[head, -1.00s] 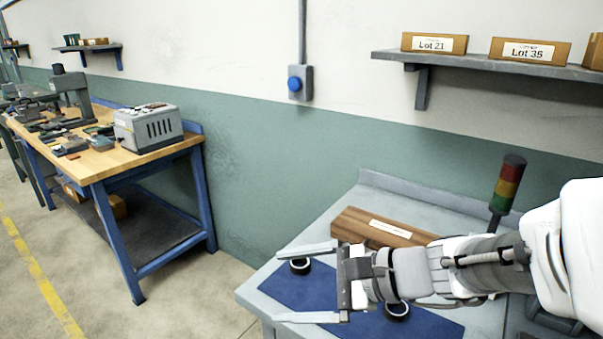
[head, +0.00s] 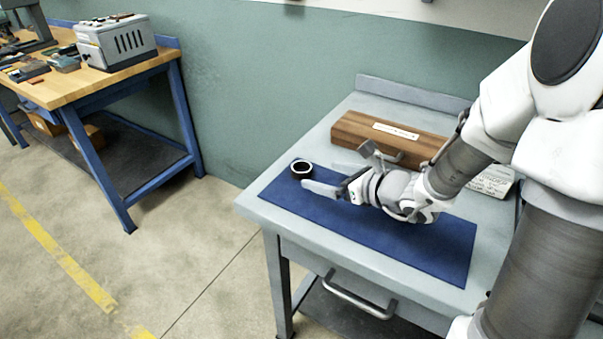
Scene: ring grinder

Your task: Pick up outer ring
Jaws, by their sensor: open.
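A dark ring with a pale rim (head: 302,169) lies at the back left corner of the blue mat (head: 390,240). My gripper (head: 318,176) is open and empty over the mat's left part, with its two fingers pointing left toward this ring. The fingertips look close to the ring, just to its right; I cannot tell the exact gap or height. A second dark ring, seen on the mat earlier, does not show now and may be behind my gripper and wrist. I cannot tell which ring is the outer one.
A wooden box (head: 365,135) with a white label lies behind the mat on the grey workbench (head: 258,208). A paper sheet (head: 491,181) is at the right. The mat's front part is clear. A wooden-topped bench (head: 60,92) stands apart at the left.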

